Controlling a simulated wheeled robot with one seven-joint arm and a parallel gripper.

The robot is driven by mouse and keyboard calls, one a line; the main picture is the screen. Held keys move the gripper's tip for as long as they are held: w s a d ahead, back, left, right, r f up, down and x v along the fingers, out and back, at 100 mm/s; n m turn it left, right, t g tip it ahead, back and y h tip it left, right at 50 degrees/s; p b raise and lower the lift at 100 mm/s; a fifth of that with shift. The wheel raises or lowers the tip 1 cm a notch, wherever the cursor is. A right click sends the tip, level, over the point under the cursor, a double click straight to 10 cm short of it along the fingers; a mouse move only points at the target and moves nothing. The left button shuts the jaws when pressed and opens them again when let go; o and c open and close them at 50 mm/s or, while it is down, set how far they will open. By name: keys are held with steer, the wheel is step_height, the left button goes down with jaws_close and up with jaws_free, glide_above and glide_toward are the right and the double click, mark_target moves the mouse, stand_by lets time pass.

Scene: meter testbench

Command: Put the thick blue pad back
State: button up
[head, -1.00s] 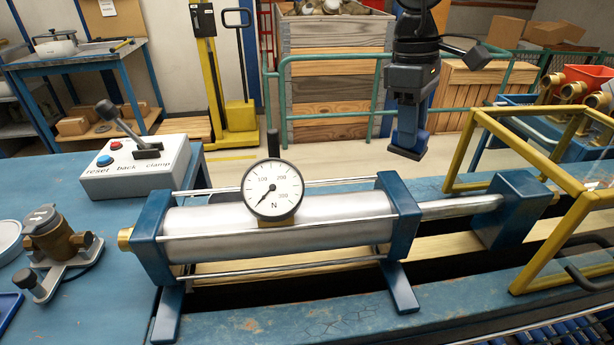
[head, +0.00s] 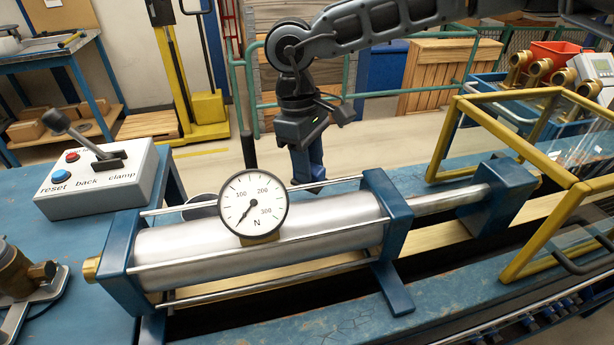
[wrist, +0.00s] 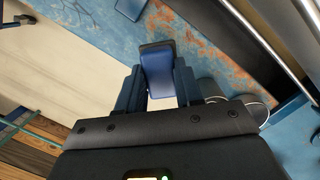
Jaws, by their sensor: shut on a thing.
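The thick blue pad (wrist: 158,72) is a dark-edged blue block between the two fingers in the wrist view. My gripper (wrist: 158,88) is shut on it, with one finger at each side. In the head view my gripper (head: 307,168) points down behind the silver cylinder, beyond the far edge of the blue bench. There the pad is hard to tell from the blue fingers. In the wrist view, the pad is seen over worn blue bench top, but I cannot tell how high it is above it.
A silver cylinder (head: 330,228) with a round dial gauge (head: 252,203) lies across the bench. A control box (head: 98,182) with a lever stands at the left. A yellow-framed clear guard (head: 575,200) stands at the right. A green rail (head: 400,92) runs behind.

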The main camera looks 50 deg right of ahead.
steer(key=f+p, duration=0.1)
steer(key=f, duration=0.3)
steer(key=shift+a, duration=0.2)
steer(key=shift+w+f, duration=0.1)
steer(key=shift+f, duration=0.05)
steer(key=shift+f+b, duration=0.25)
steer(key=shift+b, duration=0.1)
steer(key=o, duration=1)
steer(key=shift+r, duration=0.1)
steer(key=r, duration=0.4)
steer(key=w+r+b, duration=0.1)
steer(key=r, duration=0.7)
steer(key=shift+w+a+r, duration=0.1)
steer(key=shift+w+r, duration=0.05)
steer(key=shift+w, duration=0.2)
